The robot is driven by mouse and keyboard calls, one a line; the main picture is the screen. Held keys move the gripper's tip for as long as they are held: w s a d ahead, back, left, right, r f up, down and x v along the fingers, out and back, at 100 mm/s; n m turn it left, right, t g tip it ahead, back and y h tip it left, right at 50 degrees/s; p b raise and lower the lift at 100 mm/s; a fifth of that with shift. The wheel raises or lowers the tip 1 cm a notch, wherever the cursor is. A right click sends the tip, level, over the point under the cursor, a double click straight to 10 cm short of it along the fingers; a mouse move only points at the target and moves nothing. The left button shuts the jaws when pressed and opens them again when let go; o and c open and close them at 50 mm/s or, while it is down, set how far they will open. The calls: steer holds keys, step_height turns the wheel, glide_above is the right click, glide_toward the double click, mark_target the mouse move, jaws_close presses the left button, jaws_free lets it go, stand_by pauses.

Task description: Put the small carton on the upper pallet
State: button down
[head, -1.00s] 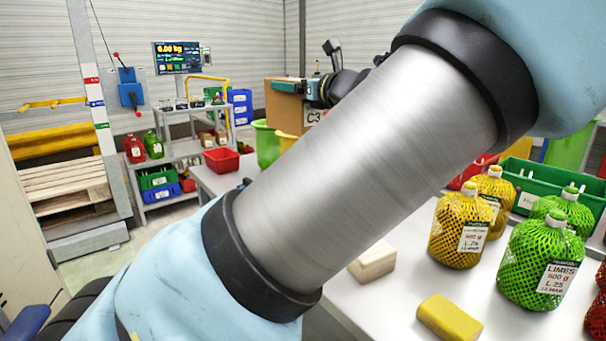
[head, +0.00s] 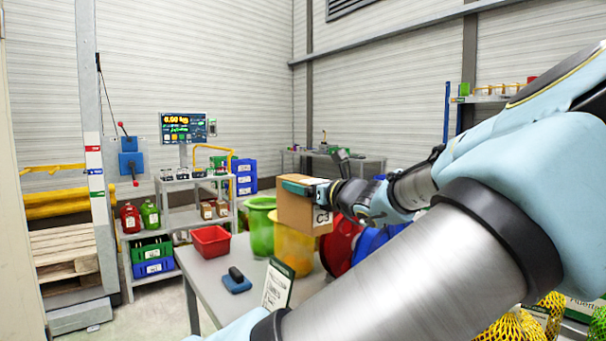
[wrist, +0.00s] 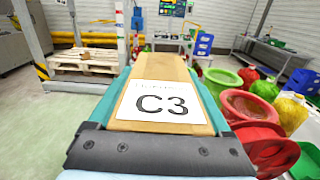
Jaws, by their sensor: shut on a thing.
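A brown carton (head: 296,213) with a white C3 label is held in the air near the middle of the head view. My gripper (head: 300,188) is shut on it, with a teal finger along its top. In the wrist view the carton (wrist: 172,72) lies between my teal fingers, its C3 label facing the camera. A wooden pallet (head: 62,243) stands at the left of the head view, with yellow bars behind it. The pallet (wrist: 85,65) also shows at the upper left of the wrist view, apart from the carton. Which level it is I cannot tell.
A grey table (head: 205,275) holds a red tray (head: 211,241) and a blue tool (head: 236,281). A grey post (head: 93,170) stands beside the pallet. Floor (wrist: 60,115) is clear before the pallet.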

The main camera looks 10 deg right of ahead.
step_height(320, 180, down, 22)
steer(key=p, duration=0.1)
stand_by(0.6)
jaws_free()
steer(key=shift+f, duration=0.15)
